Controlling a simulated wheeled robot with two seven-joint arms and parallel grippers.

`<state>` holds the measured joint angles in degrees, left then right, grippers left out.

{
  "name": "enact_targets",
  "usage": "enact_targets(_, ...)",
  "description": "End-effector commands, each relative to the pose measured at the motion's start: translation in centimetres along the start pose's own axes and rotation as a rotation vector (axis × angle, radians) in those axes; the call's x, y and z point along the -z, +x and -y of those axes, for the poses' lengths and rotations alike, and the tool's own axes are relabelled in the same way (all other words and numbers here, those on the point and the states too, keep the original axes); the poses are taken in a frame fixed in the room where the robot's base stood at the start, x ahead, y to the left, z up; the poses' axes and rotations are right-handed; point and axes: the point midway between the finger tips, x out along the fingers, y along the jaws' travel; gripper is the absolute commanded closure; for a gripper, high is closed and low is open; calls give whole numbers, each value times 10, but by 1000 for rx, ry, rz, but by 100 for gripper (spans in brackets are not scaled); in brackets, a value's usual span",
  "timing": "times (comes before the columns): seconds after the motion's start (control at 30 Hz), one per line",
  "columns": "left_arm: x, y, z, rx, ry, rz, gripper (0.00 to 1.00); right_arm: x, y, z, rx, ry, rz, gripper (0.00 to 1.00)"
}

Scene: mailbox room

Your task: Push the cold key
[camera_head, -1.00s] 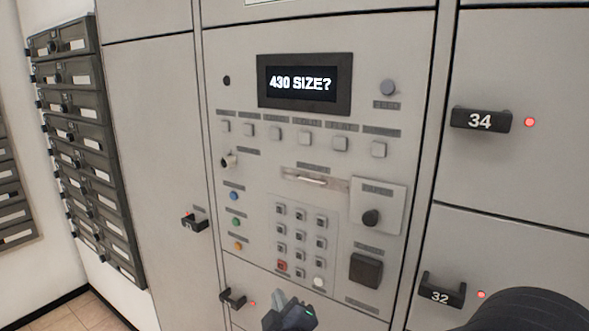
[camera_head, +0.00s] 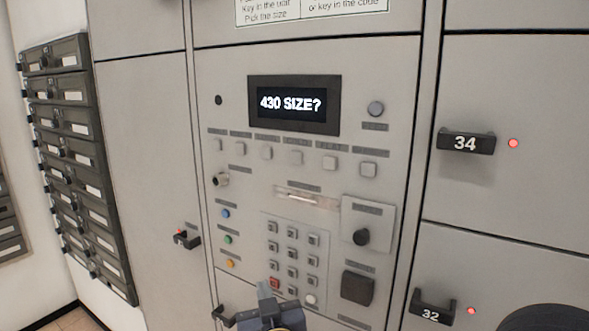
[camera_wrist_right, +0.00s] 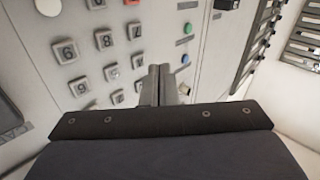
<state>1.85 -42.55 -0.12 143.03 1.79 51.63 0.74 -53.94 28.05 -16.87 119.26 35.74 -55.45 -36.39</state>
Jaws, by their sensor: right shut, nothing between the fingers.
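The control panel (camera_head: 225,115) has a display (camera_head: 291,103) reading "430 SIZE?". Below it runs a row of square grey size keys, from the leftmost key (camera_head: 217,145) to the rightmost key (camera_head: 368,169). Each has a small label above it, too blurred to read, so I cannot tell which is the cold key. My right gripper (camera_head: 265,291) is shut and empty at the lower left of the number keypad (camera_head: 292,250), well below the size keys. In the right wrist view its fingertips (camera_wrist_right: 160,72) point at the panel beside the number keys. My left gripper is out of view.
Blue (camera_head: 225,213), green (camera_head: 228,239) and orange (camera_head: 230,263) buttons lie left of the keypad. A knob (camera_head: 361,237) and a dark square block (camera_head: 358,287) stick out at right. Locker handles 34 (camera_head: 466,143) and 32 (camera_head: 432,307) protrude further right.

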Motion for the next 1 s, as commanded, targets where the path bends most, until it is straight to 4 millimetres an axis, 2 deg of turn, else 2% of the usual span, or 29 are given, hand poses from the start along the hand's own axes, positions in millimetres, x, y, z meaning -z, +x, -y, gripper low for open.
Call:
enact_targets(0.03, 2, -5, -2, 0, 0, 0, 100, 19, 0, 1, 1, 140, -22, 100)
enact_targets(0.1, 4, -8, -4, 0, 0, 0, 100, 38, 1, 3, 4, 351, -46, 100)
enact_targets(0.43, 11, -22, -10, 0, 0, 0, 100, 127, -4, 4, 81, 1351, -145, 100)
enact_targets(0.7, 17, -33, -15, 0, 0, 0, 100, 197, -14, 1, 216, 2140, -182, 100)
enact_targets(0.83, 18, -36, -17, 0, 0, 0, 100, 221, -19, -1, 281, 2429, -179, 100)
enact_targets(1.0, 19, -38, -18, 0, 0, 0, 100, 238, -23, -2, 337, 2650, -167, 100)
